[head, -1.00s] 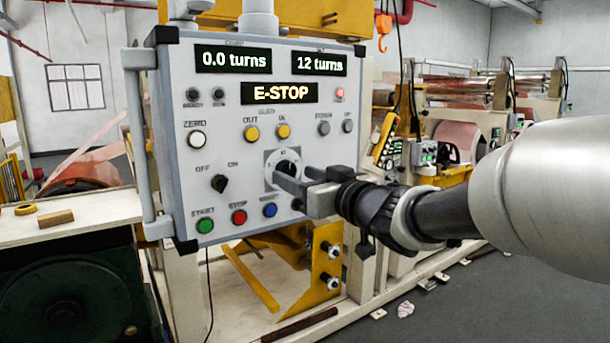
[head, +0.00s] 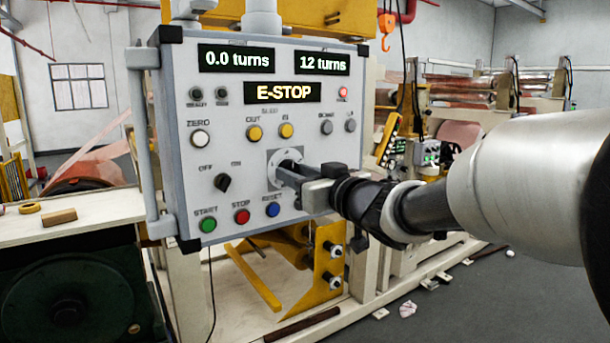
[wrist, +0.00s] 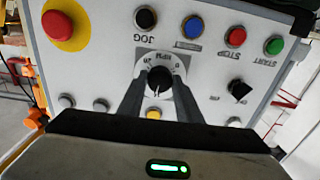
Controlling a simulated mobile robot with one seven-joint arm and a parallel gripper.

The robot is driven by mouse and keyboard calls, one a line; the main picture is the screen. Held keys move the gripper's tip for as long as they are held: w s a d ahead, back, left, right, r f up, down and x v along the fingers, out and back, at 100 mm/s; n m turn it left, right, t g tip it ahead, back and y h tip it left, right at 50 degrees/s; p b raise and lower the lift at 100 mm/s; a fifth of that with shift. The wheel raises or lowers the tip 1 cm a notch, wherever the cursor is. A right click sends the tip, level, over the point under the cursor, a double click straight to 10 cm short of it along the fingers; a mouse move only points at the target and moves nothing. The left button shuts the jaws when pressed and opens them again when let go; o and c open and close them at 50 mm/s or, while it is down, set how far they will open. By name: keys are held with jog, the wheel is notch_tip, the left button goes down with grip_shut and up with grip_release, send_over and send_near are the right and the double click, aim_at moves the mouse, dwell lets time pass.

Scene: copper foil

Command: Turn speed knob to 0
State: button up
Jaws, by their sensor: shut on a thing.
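The speed knob is a black round knob (wrist: 159,79) on a grey square dial plate, seen between my two fingers in the wrist view. Its dial plate (head: 270,170) shows in the head view, with the knob mostly hidden behind my fingers. My gripper (head: 283,172) reaches the panel from the right, its fingers closed around the knob's sides; it also shows in the wrist view (wrist: 158,92). A light pointer mark shows on the knob's lower edge in the wrist view. The grey control panel (head: 232,135) reads "0.0 turns", "12 turns" and "E-STOP".
Around the knob are a black selector switch (head: 222,182), green (head: 208,224), red (head: 242,216) and blue (head: 273,209) buttons, and yellow buttons above. A red emergency-stop button (wrist: 62,25) on yellow shows in the wrist view. A wooden block (head: 59,216) lies on the left bench.

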jog(key=shift+r+n+b, duration=0.15)
jog(key=shift+n+b, duration=7.65)
jog(key=shift+n, duration=6.5)
jog(key=o, duration=1)
